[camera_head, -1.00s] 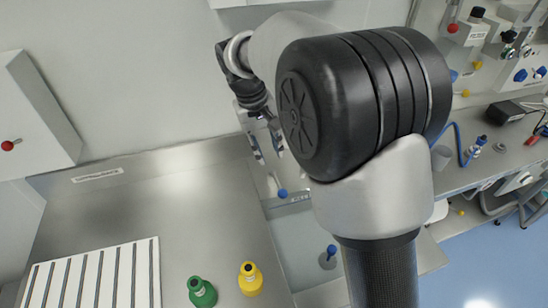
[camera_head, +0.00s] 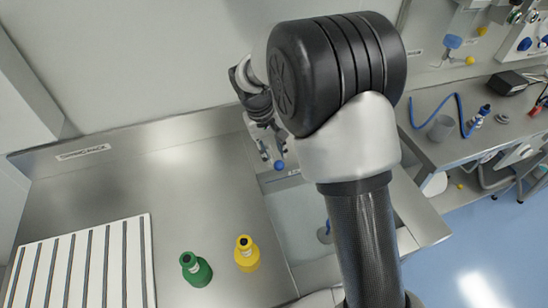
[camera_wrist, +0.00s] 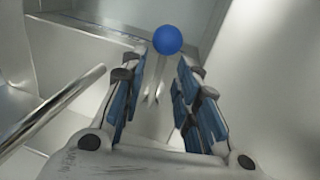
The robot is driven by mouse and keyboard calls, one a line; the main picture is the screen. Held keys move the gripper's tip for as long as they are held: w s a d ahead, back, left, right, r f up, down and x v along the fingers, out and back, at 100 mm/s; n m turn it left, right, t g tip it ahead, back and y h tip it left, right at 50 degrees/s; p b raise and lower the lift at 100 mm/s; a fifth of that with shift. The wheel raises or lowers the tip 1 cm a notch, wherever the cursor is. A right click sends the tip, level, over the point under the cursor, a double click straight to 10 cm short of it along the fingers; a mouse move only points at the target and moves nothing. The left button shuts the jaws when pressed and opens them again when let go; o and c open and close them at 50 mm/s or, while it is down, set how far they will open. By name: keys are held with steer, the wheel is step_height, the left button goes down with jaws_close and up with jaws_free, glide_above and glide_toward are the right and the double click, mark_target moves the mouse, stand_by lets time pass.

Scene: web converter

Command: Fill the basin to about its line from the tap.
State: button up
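The basin (camera_head: 292,205) is a pale sink set into the steel counter, partly hidden behind my arm; I cannot tell its water level or see its line. A round blue knob (camera_head: 279,165), apparently the tap's handle end, shows just below my gripper (camera_head: 271,145) in the head view. In the wrist view the knob (camera_wrist: 167,40) is at the far end of my gripper (camera_wrist: 161,62), between and slightly beyond the open fingertips. The fingers appear apart and empty. A metal tube (camera_wrist: 60,108), possibly the spout, slants at the left of the wrist view.
A green bottle (camera_head: 196,270) and a yellow bottle (camera_head: 247,254) stand on the counter left of the basin. A white slotted rack (camera_head: 85,265) lies further left. A grey cup (camera_head: 440,128) and blue tubing (camera_head: 462,115) are on the right bench.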

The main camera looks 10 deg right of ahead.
steer(key=shift+d+f, duration=0.2)
steer(key=shift+f, duration=0.85)
steer(key=shift+c, duration=0.6)
steer(key=c, duration=0.5)
jaws_close()
steer(key=shift+s+f, duration=0.1)
